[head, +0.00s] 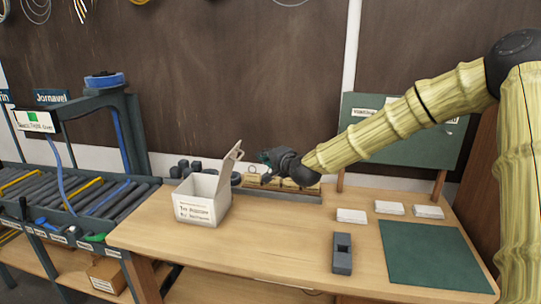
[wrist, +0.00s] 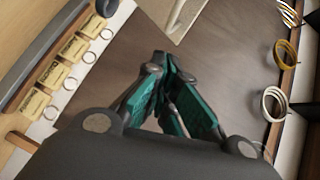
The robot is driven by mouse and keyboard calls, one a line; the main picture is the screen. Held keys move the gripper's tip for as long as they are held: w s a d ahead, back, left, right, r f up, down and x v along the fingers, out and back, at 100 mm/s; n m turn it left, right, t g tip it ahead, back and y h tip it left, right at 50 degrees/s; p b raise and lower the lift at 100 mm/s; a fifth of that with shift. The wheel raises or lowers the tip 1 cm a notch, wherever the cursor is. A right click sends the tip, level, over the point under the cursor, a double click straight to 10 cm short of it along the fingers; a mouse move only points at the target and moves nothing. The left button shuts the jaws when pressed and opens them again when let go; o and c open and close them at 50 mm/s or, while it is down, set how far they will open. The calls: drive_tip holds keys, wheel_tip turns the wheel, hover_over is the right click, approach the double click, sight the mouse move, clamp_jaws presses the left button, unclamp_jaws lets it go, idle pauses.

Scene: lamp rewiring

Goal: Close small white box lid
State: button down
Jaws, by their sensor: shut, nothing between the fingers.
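The small white box (head: 195,203) stands on the wooden workbench, left of its middle, with printed text on its front. Its lid (head: 231,160) stands raised and tilted up at the box's right side. My gripper (head: 266,157) is just right of the lid in the head view, apparently close to it; the exact gap cannot be told. In the wrist view my gripper (wrist: 172,98) has green finger pads, shut and empty. A pale panel edge at the top of the wrist view (wrist: 172,14) looks like the lid. The box's inside is mostly hidden.
A rack of tags with rings (wrist: 65,62) stands behind the gripper on the workbench (head: 285,232). White small boxes (head: 351,216), a dark block (head: 342,253) and a green mat (head: 434,258) lie to the right. A roller conveyor (head: 85,195) is at left.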

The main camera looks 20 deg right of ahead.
drive_tip(key=shift+w+a+f+p, duration=0.25)
drive_tip(key=shift+w+a+p, duration=0.05)
drive_tip(key=shift+w+a, duration=0.35)
drive_tip(key=shift+w+a+f+p, duration=0.3)
drive_tip(key=shift+w+a, duration=0.2)
drive_tip(key=shift+w, duration=0.2)
drive_tip(key=shift+w+a+f+p, duration=0.2)
drive_tip(key=shift+w+a+p, duration=0.15)
drive_tip(key=shift+w+a, duration=0.3)
drive_tip(key=shift+w+r, duration=0.1)
drive_tip(key=shift+r, duration=0.05)
